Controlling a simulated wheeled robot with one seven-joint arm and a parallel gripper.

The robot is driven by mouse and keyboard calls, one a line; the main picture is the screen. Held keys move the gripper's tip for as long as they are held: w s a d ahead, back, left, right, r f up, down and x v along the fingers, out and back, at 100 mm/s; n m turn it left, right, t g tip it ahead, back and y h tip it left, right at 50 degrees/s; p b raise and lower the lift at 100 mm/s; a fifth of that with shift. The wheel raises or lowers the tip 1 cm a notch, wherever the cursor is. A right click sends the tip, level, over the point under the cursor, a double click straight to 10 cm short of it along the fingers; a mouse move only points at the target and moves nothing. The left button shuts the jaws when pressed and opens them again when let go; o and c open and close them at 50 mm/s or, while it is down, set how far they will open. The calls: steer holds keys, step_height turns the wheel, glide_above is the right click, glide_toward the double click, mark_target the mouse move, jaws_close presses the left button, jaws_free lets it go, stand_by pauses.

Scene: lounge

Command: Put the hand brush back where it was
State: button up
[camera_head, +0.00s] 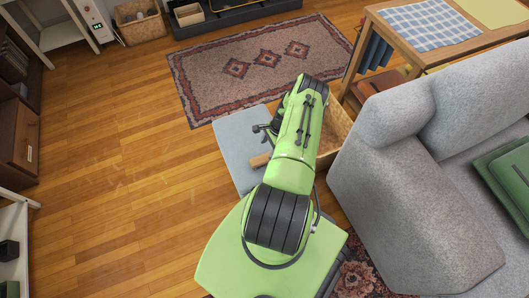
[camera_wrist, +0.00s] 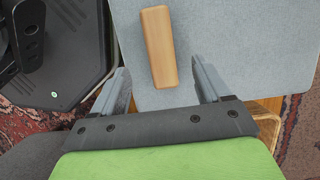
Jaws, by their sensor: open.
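A plain wooden block-shaped piece (camera_wrist: 159,47), which looks like the back of the hand brush, lies on a pale grey flat surface (camera_wrist: 225,40). No bristles show. In the head view its end (camera_head: 261,160) shows on the same grey surface (camera_head: 232,132), left of my arm. My gripper (camera_wrist: 163,82) is open and empty in the wrist view. Its fingers are spread wider than the block, and the block's near end lies in the gap between them as seen from the wrist. I cannot tell the height between them. In the head view my arm hides part of the grey surface.
A wicker basket (camera_head: 336,137) stands right of my arm, close to the grey sofa (camera_head: 400,180). A patterned rug (camera_head: 215,90) lies beyond, and a wooden table (camera_head: 390,35) stands at the upper right. The wooden floor (camera_head: 115,190) on the left is free.

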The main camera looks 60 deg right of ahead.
steer(key=shift+s+d+r, duration=0.15)
steer(key=shift+d+r, duration=0.05)
steer(key=shift+r, duration=0.5)
steer(key=w+r+n+h, duration=0.1)
steer(key=w+r+n, duration=0.55)
steer(key=r, duration=0.85)
steer(key=w+a+r+n+h, duration=0.1)
steer(key=w+a+r+n, duration=0.3)
steer(key=r, duration=0.6)
steer(key=w+a+r+n+h, duration=0.1)
steer(key=w+a+r, duration=0.1)
steer(key=a+r, duration=0.55)
steer(key=s+a+r+n+t+h, duration=0.1)
steer(key=s+a+r+n, duration=0.2)
steer(key=a+r, duration=0.4)
steer(key=s+a+r+n, duration=0.25)
steer(key=a+r, duration=0.25)
steer(key=r, duration=0.3)
steer(key=s+a+r+n+t+y, duration=0.1)
steer(key=s+a+r+n, duration=0.3)
steer(key=s, duration=1)
steer(key=a+n+t, duration=0.1)
steer(key=a+n, duration=0.2)
steer(key=a, duration=0.2)
steer(key=shift+s+a+t, duration=0.2)
steer(key=shift+a+t, duration=0.15)
steer(key=shift+t, duration=0.05)
